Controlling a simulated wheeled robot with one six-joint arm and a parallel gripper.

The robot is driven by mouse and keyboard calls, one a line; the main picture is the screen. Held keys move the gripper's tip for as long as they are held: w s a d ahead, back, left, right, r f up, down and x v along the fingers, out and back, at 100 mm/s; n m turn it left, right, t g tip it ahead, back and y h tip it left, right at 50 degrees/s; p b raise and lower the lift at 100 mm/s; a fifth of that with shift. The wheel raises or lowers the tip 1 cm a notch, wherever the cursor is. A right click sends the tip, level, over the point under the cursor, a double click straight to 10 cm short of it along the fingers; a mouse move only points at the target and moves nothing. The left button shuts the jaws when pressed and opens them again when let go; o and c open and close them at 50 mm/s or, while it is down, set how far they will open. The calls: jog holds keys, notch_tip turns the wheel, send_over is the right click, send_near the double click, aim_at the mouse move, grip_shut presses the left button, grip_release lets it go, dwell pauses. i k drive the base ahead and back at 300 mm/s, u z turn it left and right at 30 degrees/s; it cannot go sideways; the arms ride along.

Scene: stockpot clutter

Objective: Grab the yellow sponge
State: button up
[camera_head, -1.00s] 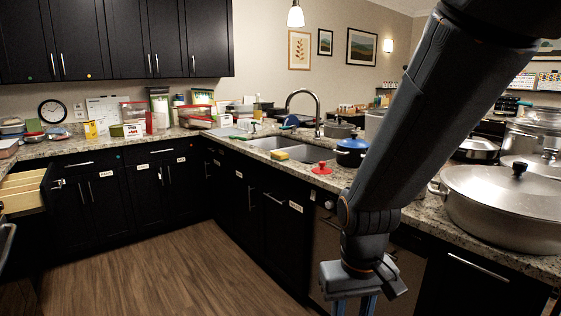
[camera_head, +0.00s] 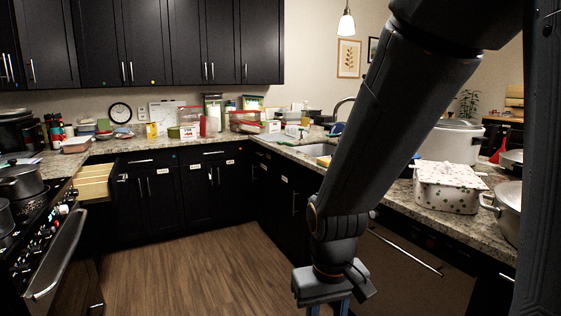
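The yellow sponge (camera_head: 323,161) shows as a small yellow patch on the counter at the near edge of the sink (camera_head: 313,149). My arm passes in front of this area and appears to cover part of the sponge. My gripper (camera_head: 328,309) hangs at the bottom edge of the picture, in front of the lower cabinets and well apart from the sponge. Its two fingers point down with a gap between them; their tips are cut off. I see nothing between the visible parts of the fingers.
A stove (camera_head: 45,235) with pots stands at the left, beside an open drawer (camera_head: 93,183). A spotted covered box (camera_head: 447,190) and a large lidded pot (camera_head: 452,141) crowd the right counter. The wooden floor (camera_head: 195,270) is clear.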

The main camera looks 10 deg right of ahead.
aim_at(324, 162)
jog(key=u, duration=0.45)
jog(key=i, duration=1.5)
jog(key=z, duration=0.45)
jog(key=i, duration=0.95)
jog(key=z, duration=0.8)
